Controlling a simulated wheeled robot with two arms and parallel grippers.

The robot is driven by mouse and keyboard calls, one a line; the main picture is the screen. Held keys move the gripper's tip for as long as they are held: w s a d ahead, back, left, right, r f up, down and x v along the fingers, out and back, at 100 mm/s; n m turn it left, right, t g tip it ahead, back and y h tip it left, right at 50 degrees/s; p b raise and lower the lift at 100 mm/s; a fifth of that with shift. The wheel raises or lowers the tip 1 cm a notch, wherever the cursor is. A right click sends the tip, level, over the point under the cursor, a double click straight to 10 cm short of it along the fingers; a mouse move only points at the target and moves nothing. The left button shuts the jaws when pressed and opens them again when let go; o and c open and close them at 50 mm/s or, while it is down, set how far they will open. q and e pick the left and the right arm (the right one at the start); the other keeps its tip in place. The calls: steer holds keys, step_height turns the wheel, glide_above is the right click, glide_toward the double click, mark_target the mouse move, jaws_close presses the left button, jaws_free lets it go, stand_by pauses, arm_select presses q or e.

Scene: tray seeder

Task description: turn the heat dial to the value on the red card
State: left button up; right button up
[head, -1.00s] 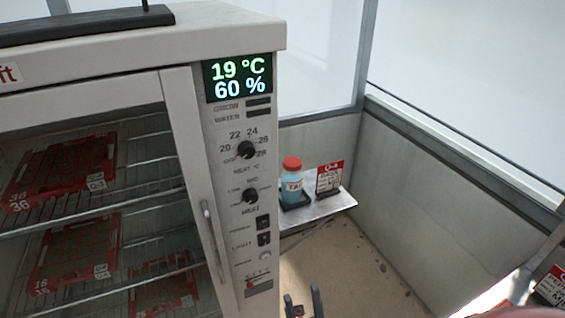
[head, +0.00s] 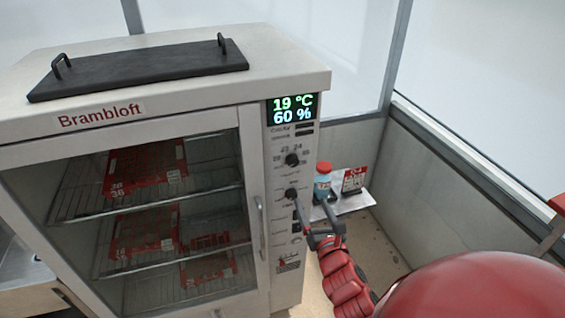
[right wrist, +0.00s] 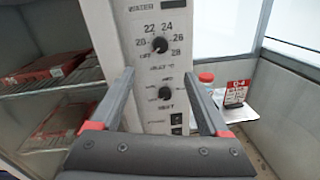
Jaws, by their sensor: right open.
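The heat dial (head: 292,159) is the upper black knob on the cabinet's control panel, with 20 to 28 and OFF around it. It also shows in the right wrist view (right wrist: 159,45); I cannot tell its pointer's setting. A red and white card (head: 353,180) stands on the small shelf right of the cabinet; its text is too small to read surely, also in the right wrist view (right wrist: 236,93). My right gripper (head: 311,204) is open and empty in front of the panel, below the heat dial and near the lower knob's height. My left gripper is not in view.
A lower black knob (right wrist: 164,93) sits under the heat dial, with switches below. The display (head: 292,109) reads 19 °C and 60 %. A red-capped bottle (head: 322,182) stands beside the card. The cabinet's door handle (head: 260,220) is left of the panel.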

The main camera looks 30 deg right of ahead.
steer(key=b, duration=1.2)
glide_toward(294, 162)
steer(key=p+x, duration=0.3)
steer(key=x, duration=0.4)
steer(key=shift+d, duration=0.1)
steer(key=shift+w+d+p, duration=0.15)
steer(key=shift+w+p, duration=0.2)
steer(key=shift+w, duration=0.2)
steer(key=shift+f, duration=0.1)
jaws_close()
